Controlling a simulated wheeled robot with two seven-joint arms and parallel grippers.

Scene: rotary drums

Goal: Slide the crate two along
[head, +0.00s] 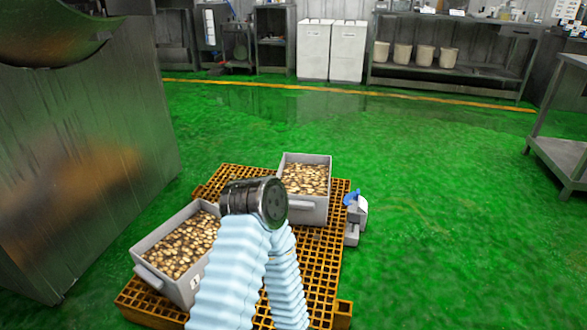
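Two light grey crates stand on an orange grid pallet (322,258), both filled with small brown-and-cream pieces. The nearer crate (181,291) is at the pallet's left, turned at an angle, with a small white label on its front face that I cannot read surely. The farther crate (307,209) is at the back right of the pallet, with a handle on its front. My pale blue sleeved arm rises from the bottom middle and ends in a dark metal wrist between the two crates, covering part of both. No gripper fingers show.
A small grey-and-white object with a blue part (355,214) stands at the pallet's right edge. A large metal drum housing (85,160) blocks the left. Green floor (450,200) is clear to the right, up to a metal table (560,150). White bins (330,50) stand at the back.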

